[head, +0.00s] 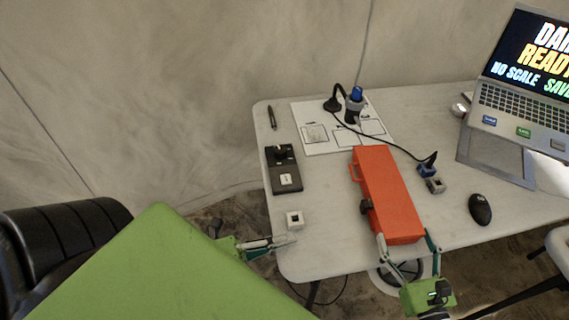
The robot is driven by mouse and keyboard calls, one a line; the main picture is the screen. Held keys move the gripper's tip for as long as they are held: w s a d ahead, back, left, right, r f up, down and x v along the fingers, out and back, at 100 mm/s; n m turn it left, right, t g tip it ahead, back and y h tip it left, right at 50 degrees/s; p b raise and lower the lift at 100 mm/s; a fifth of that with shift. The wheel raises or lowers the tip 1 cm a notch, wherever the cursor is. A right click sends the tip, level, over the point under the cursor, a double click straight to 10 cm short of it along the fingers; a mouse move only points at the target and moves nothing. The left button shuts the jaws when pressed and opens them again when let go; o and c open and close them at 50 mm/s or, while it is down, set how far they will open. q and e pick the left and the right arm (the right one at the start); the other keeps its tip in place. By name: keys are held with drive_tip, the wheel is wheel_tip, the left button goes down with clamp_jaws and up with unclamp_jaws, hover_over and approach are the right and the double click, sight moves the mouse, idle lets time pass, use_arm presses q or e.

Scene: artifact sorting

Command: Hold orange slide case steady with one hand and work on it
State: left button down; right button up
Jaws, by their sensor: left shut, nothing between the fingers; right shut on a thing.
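The orange slide case (388,188) is a long closed box lying lengthwise on the white table, with a handle on its left side. My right gripper (408,240) has its fingers on either side of the case's near end and is shut on it. My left gripper (290,239) is shut and empty near the table's front left edge, to the left of the case and apart from it. A large green part of my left arm fills the lower left.
A black device (283,169), paper sheets (312,116), a blue-topped microscope-like tool (354,104), small blocks (435,185), a black mouse (480,209) and a laptop (520,98) surround the case on the table (330,255).

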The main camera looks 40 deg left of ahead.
drive_tip(key=o, duration=1.8)
drive_tip(key=shift+c, duration=0.2)
drive_tip(key=shift+s, duration=0.1)
